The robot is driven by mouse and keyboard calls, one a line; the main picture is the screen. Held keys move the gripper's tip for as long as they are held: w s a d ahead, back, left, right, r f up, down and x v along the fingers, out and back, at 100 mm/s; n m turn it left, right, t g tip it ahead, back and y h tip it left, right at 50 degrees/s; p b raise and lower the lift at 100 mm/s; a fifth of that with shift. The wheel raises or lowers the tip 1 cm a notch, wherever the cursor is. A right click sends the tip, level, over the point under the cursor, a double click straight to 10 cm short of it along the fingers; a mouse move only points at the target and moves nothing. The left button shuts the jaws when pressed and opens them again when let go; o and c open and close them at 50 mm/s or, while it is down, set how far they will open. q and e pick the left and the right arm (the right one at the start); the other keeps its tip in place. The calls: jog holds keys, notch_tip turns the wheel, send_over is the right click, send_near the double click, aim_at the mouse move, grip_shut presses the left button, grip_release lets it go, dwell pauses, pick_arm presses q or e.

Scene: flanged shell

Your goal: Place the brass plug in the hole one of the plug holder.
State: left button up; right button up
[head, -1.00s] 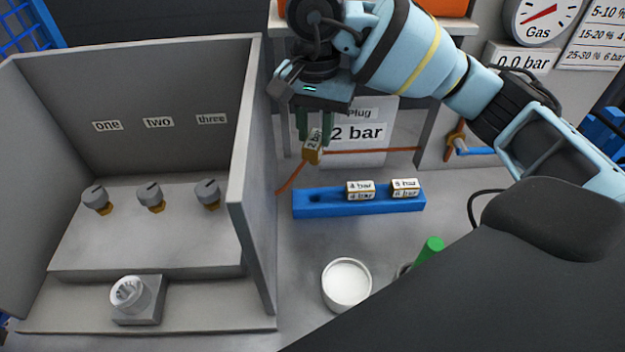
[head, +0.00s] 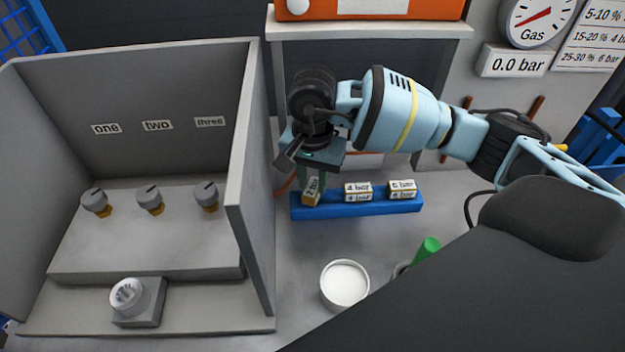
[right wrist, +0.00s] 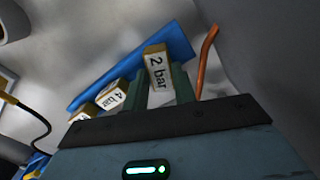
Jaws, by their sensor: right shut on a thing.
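The brass plug (head: 311,191) is a small brass block with a white "2 bar" label. My right gripper (head: 312,178) is shut on it, and the plug is tilted a little. The plug holder (head: 345,211) is a long blue block on the bench. The plug is at the holder's left end and hides the hole there; I cannot tell whether it touches the holder. The right wrist view shows the plug (right wrist: 158,72) between the fingers, with the blue holder (right wrist: 178,42) behind it. My left gripper is not in view.
A "4 bar" plug (head: 358,190) and another labelled plug (head: 402,188) sit in the holder to the right. A grey open box (head: 253,180) with knobs stands close on the left. A white round dish (head: 345,284) and a green object (head: 429,246) are in front.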

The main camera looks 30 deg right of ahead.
aim_at(312, 187)
jog(key=shift+f, duration=0.35)
jog(key=shift+f, duration=0.15)
jog(key=o, duration=1)
notch_tip(312, 187, up, 12)
jog(key=shift+r+b, duration=0.15)
jog(key=shift+b, duration=0.15)
